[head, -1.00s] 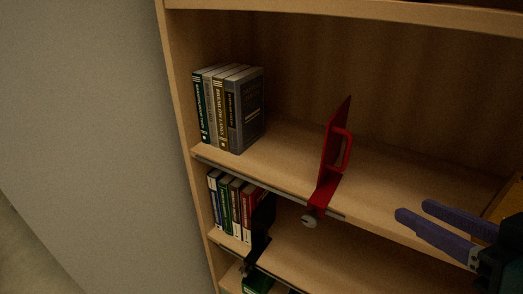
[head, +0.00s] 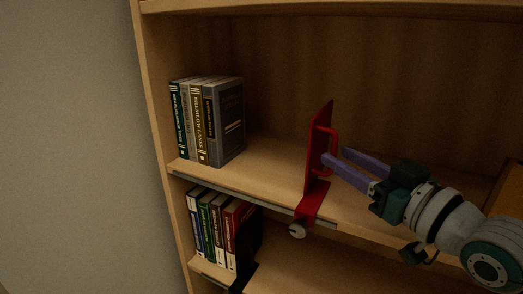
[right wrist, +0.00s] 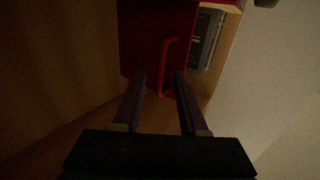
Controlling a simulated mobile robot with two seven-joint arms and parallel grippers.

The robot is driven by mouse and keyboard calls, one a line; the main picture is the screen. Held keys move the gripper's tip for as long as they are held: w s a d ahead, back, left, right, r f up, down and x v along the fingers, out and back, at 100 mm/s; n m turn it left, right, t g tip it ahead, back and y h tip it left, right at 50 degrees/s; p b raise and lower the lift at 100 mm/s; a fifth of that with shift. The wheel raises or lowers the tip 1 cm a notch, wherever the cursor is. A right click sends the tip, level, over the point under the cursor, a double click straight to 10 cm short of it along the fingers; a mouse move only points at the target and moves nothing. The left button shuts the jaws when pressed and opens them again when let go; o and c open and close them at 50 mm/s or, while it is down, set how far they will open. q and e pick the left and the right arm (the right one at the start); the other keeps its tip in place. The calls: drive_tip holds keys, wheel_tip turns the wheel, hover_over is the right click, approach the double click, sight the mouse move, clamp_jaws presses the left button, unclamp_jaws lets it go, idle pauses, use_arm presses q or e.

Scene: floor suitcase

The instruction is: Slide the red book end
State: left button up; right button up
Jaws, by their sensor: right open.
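The red book end (head: 316,150) stands upright on the upper shelf in the head view, with a loop handle on its right face and a foot that hangs over the shelf's front edge. A gap separates it from several books (head: 208,120) at the shelf's left end. My right gripper (head: 335,157) is open, its purple fingers pointing left at the handle. In the right wrist view, the book end's red plate (right wrist: 140,40) is ahead and its handle (right wrist: 167,65) shows between the open fingers. I cannot tell if the fingers touch it. My left gripper is out of view.
A metal rail (head: 235,195) runs along the upper shelf's front edge. The lower shelf holds several books (head: 215,228) beside a black book end (head: 246,250). The upper shelf is clear between the books and the red book end.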

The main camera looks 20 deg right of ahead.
drive_tip(key=shift+w+a, duration=0.15)
drive_tip(key=shift+w, duration=0.55)
drive_tip(key=shift+c, duration=0.4)
clamp_jaws()
idle(0.6)
